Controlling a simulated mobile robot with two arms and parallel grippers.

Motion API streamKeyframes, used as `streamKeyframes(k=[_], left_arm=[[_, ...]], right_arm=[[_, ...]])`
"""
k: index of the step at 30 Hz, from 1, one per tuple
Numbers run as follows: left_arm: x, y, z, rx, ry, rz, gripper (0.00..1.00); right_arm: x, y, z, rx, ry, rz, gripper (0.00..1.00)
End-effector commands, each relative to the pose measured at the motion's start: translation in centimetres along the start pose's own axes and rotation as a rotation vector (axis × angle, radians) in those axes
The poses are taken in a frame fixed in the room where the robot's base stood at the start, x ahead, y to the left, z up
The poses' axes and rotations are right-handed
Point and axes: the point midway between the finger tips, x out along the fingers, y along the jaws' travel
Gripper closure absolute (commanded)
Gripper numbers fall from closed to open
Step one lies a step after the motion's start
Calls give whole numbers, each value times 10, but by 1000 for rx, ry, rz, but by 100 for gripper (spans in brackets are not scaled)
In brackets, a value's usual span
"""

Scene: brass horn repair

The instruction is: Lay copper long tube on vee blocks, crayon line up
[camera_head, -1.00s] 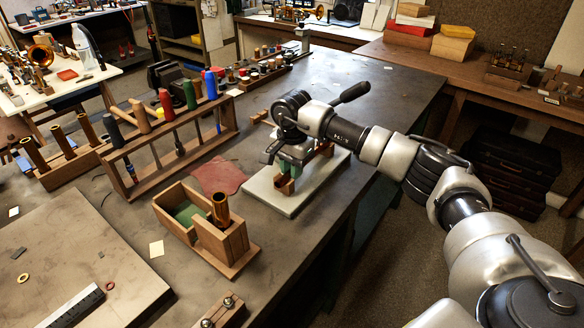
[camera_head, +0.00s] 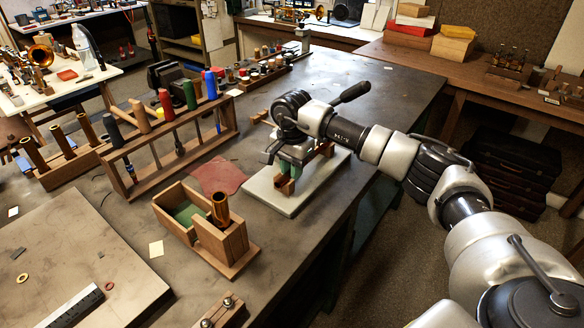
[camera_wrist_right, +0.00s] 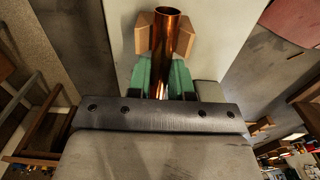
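The copper long tube (camera_wrist_right: 166,42) shows in the right wrist view, lying lengthwise between two angled wooden faces of a vee block (camera_wrist_right: 143,32). I cannot tell whether it rests fully on them. My right gripper (camera_wrist_right: 161,80) has its green finger pads on both sides of the tube, apparently closed on it. In the head view the right gripper (camera_head: 290,172) points down over the pale plate (camera_head: 277,198), and the wooden vee block (camera_head: 284,186) shows below the fingers. The tube is mostly hidden there. No crayon line is visible. My left gripper is not in view.
A wooden box (camera_head: 220,243) with an upright copper-coloured tube (camera_head: 220,208) stands left of the plate. A red cloth (camera_head: 217,176) lies behind that box. A wooden rack (camera_head: 165,150) with coloured handles stands farther left. The bench's right edge is close to the plate.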

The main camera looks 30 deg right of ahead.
Motion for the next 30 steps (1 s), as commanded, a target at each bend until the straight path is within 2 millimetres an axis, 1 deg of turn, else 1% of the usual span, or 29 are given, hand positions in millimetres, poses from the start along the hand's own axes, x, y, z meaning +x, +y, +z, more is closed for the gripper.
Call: streamKeyframes(k=[1,6,7,14,17,20,30], left_arm=[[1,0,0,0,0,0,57],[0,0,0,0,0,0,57],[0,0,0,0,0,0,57],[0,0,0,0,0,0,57],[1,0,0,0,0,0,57],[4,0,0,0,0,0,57],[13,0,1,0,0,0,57]], right_arm=[[0,0,0,0,0,-1,78],[0,0,0,0,0,0,52],[0,0,0,0,0,0,50],[0,0,0,0,0,0,50],[-4,0,0,0,0,-2,50],[-16,-1,0,0,1,-4,50],[-83,-1,0,-1,1,-3,50]])
